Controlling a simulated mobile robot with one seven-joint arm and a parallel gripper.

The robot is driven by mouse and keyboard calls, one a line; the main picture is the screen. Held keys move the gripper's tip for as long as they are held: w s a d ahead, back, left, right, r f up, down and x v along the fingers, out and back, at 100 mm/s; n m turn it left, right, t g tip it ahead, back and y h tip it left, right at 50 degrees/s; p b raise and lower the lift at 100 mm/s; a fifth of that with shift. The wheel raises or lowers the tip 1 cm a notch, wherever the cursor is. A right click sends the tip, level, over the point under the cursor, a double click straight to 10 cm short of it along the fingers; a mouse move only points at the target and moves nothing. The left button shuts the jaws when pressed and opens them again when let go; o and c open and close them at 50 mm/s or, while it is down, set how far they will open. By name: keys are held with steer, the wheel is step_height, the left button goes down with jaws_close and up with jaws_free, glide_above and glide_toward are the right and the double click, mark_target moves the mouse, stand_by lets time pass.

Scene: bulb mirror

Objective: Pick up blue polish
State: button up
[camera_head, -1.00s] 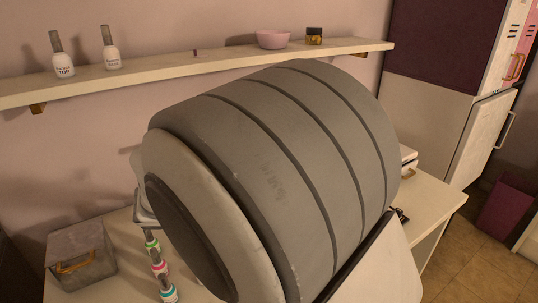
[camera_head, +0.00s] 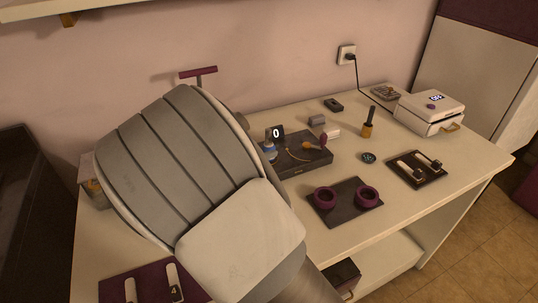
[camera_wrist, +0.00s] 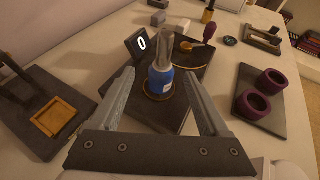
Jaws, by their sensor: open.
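The blue polish (camera_wrist: 160,80) is a bottle with a blue body, white label and long grey cap. It stands upright on a dark tray (camera_wrist: 166,116), at a ring-shaped mark, in the wrist view. It also shows small beside my arm in the head view (camera_head: 270,151). My gripper (camera_wrist: 159,75) is open, and its fingers reach toward the bottle from either side in the wrist view. No contact is visible, and I cannot tell whether the fingertips are fully around it. My arm hides the gripper in the head view.
A small display reading 0 (camera_wrist: 140,43) stands behind the bottle. A round brush-like item (camera_head: 308,146) lies on the tray. Two purple rings (camera_head: 325,198) sit on a dark board to the right. A white device (camera_head: 429,112) stands at the table's far right.

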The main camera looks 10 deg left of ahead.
mark_target(273, 147)
steer(key=shift+x, duration=1.05)
steer(key=b+x, duration=0.1)
steer(key=x, duration=0.1)
steer(key=b+x, duration=0.1)
steer(key=x, duration=0.1)
steer(key=shift+s+d+f, duration=0.1)
steer(key=shift+s+f, duration=0.05)
steer(key=shift+f, duration=0.3)
steer(key=shift+w+d+f, duration=0.1)
steer(key=shift+w, duration=0.3)
jaws_close()
